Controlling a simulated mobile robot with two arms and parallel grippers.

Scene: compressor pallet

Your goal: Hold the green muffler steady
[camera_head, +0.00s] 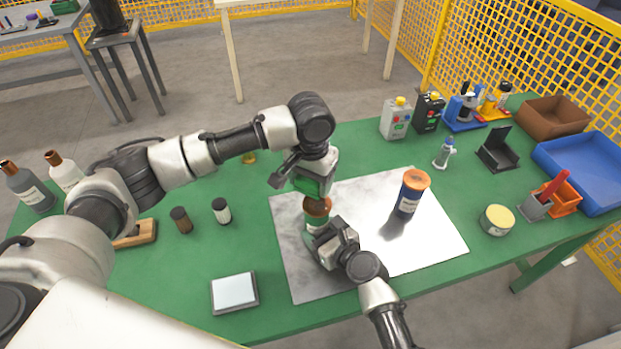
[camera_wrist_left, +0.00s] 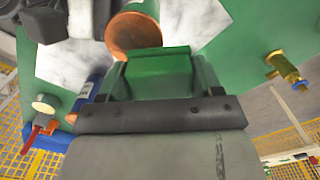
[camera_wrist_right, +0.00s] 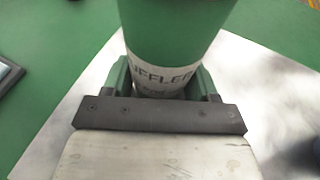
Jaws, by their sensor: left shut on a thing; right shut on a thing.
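The green muffler (camera_wrist_right: 172,35) stands upright on the grey metal plate (camera_head: 290,265), with its white label facing the right wrist camera. Its orange-brown top (camera_head: 317,206) shows in the head view. My right gripper (camera_head: 330,238) is shut around the muffler's lower body, also seen in the right wrist view (camera_wrist_right: 165,85). My left gripper (camera_head: 308,185) is above the muffler, shut on a green block-like piece (camera_wrist_left: 160,72) that its fingers partly hide. In the left wrist view the round copper-coloured top (camera_wrist_left: 133,33) lies just beyond that piece; whether they touch I cannot tell.
A blue canister with an orange cap (camera_head: 410,195) stands on the plate to the right. A round yellow tin (camera_head: 497,220), blue tray (camera_head: 590,165) and brown box (camera_head: 553,115) are further right. A pale-topped square device (camera_head: 234,292) lies front left. Small bottles stand left.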

